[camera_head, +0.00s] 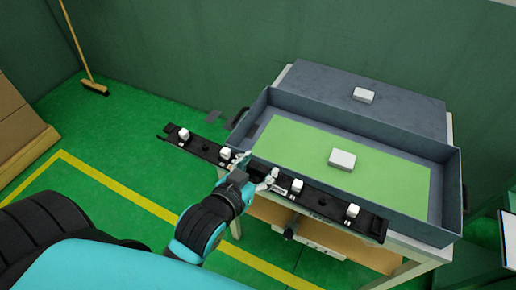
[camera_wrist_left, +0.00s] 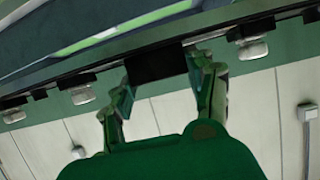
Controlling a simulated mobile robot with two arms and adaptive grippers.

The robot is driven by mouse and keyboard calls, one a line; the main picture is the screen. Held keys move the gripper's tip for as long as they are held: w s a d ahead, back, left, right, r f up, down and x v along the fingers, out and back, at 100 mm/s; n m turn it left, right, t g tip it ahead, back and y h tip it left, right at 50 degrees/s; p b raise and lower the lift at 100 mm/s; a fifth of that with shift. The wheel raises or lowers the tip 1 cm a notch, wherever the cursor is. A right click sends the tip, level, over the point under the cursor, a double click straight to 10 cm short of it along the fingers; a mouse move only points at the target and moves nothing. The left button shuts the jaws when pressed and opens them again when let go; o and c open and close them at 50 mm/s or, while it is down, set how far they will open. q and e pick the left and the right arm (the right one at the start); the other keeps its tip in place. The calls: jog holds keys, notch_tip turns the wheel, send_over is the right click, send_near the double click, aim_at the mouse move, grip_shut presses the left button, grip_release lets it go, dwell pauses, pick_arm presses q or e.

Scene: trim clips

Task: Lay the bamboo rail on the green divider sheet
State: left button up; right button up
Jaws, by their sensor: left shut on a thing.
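A long black rail (camera_head: 328,207) with several white clips along it is in my left gripper (camera_head: 255,168). It looks black, not bamboo-coloured. The gripper is shut around its middle. The rail slants across the front of a grey tray, its left end out past the tray's left side. In the left wrist view, the fingers (camera_wrist_left: 162,84) grip a black block at the rail (camera_wrist_left: 102,78). The green sheet (camera_head: 290,137) lies flat in the tray, with a white block (camera_head: 342,160) on it. Whether the rail touches the tray's front wall is unclear. My right gripper is not in view.
The grey tray (camera_head: 457,190) has raised walls and dark side handles, and stands on a table. Behind it a grey surface (camera_head: 320,83) holds another white block (camera_head: 363,95). A broom (camera_head: 80,50) leans at the back left. The green floor at left is mostly open.

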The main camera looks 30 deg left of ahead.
aim_at(267, 168)
pick_arm(q)
jog(key=shift+m+h, duration=0.4)
jog(key=shift+h, duration=0.1)
jog(key=w+b, duration=0.1)
jog(key=w+d+f+b, duration=0.1)
jog(key=w+f+b, duration=0.1)
jog(key=shift+w+d, duration=0.1)
jog(key=shift+d, duration=0.15)
jog(key=shift+n+y, duration=0.7)
jog(key=shift+w+a+r, duration=0.5)
jog(key=shift+a+r, duration=0.2)
jog(key=shift+a, duration=0.05)
jog(key=shift+w+a+r, duration=0.5)
jog(key=shift+a+r, duration=0.2)
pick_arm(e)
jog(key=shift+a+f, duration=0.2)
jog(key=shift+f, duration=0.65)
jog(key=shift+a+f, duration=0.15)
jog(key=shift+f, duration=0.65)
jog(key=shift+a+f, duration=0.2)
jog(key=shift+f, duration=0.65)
